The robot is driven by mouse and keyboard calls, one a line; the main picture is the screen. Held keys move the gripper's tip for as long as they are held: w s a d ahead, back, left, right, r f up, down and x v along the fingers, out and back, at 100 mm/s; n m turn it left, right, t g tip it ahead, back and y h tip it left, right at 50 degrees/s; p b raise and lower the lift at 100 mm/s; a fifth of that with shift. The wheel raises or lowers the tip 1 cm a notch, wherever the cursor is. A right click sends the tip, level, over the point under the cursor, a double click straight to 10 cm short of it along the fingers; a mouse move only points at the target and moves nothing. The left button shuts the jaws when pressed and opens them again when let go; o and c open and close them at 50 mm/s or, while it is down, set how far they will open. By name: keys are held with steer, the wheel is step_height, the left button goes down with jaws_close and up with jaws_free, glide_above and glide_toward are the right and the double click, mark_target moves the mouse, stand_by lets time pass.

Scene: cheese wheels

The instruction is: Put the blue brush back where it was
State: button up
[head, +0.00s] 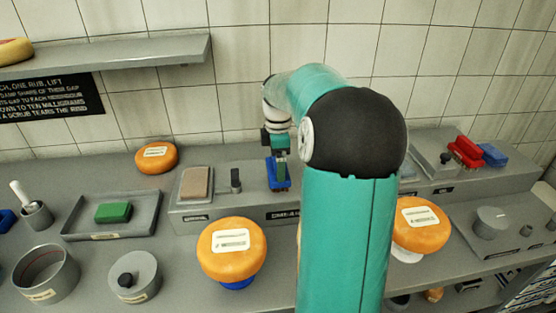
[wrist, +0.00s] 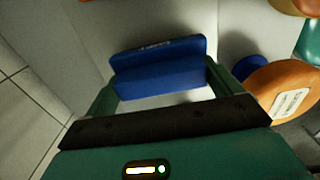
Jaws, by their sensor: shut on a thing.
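My gripper (head: 279,155) is shut on the blue brush (head: 278,180), over the right part of a low grey raised block (head: 255,202) near the back wall. In the wrist view the blue brush (wrist: 158,82) lies across between the two fingers of my gripper (wrist: 163,92), with a darker blue lettered strip along its far side. I cannot tell whether the brush touches the block's top. My arm hides much of the middle of the counter.
The same block holds a tan pad (head: 195,183) and a small dark piece (head: 235,180). An orange cheese wheel (head: 232,250) stands in front, another (head: 420,224) right of my arm. A red brush (head: 465,152) and a blue block (head: 492,155) sit back right. A tray (head: 75,228) is left.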

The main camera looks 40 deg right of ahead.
steer(key=o, duration=0.7)
steer(key=shift+f, duration=0.1)
step_height(320, 180, up, 12)
steer(key=a+r+m+h, duration=0.1)
steer(key=a+r+m, duration=0.1)
steer(key=a, duration=0.7)
steer(key=s+a+f+m+t, duration=0.2)
steer(key=s+a+m, duration=0.1)
steer(key=s+a, duration=0.2)
steer(key=s+a+f+m+t, duration=0.1)
steer(key=s+a+f+m, duration=0.2)
steer(key=s+a, duration=0.3)
steer(key=s+a+f+m+t+y, duration=0.1)
steer(key=s+a, duration=0.4)
steer(key=a, duration=0.6)
steer(key=shift+s+a+f+m+t, duration=0.1)
steer(key=shift+s+f+m+t, duration=0.1)
steer(key=shift+f+m+t, duration=0.3)
steer(key=shift+s+f+m+t, duration=0.15)
steer(key=shift+f+m+t, duration=0.15)
steer(key=shift+f+m, duration=0.35)
